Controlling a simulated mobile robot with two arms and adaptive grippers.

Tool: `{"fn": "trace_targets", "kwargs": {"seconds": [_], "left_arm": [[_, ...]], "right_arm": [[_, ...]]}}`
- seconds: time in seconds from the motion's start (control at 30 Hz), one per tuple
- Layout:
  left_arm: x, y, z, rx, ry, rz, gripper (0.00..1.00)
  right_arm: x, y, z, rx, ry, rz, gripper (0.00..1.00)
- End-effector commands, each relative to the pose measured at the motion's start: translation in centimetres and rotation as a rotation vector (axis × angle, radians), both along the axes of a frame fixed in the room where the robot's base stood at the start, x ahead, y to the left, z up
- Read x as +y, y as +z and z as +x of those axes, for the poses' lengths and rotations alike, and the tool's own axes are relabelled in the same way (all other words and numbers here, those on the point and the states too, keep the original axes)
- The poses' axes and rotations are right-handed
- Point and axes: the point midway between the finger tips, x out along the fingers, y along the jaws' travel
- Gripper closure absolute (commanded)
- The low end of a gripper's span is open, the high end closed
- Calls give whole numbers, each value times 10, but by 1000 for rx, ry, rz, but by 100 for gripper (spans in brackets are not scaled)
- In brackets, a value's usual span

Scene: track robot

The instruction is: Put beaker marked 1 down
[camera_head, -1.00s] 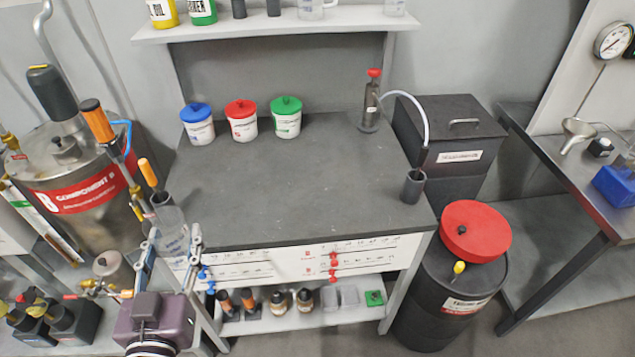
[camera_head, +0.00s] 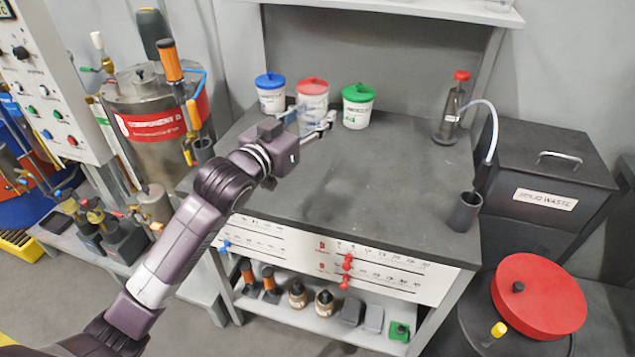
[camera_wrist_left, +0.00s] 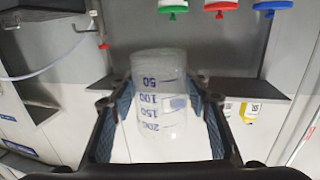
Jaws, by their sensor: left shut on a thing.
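My left gripper (camera_head: 308,128) is shut on a clear beaker (camera_wrist_left: 163,105), with one finger on each side of it in the left wrist view. The beaker has blue graduations from 50 to 200; I cannot read a marking 1 on it. In the head view the beaker (camera_head: 311,118) is faint and see-through, in front of the red-lidded jar over the rear left part of the dark worktop (camera_head: 370,190). I cannot tell whether its base touches the worktop. My right gripper is not in view.
Blue-lidded (camera_head: 271,98), red-lidded (camera_head: 312,90) and green-lidded (camera_head: 358,108) jars stand along the back. The middle and front of the worktop are clear.

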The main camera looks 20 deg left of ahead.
Motion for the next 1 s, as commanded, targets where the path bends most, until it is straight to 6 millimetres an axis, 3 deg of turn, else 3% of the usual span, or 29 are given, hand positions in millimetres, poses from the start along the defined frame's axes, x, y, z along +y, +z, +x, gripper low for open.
{"fn": "trace_targets", "kwargs": {"seconds": [0.17,0.27,0.8,1.0], "left_arm": [[12,15,18,-3,-2,1,82],[14,11,21,2,-3,-2,82],[14,-119,20,3,-2,-2,82],[14,-138,20,-2,-3,-2,82]], "right_arm": [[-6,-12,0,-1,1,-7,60],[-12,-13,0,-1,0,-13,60],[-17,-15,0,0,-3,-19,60],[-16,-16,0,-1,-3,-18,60]]}}
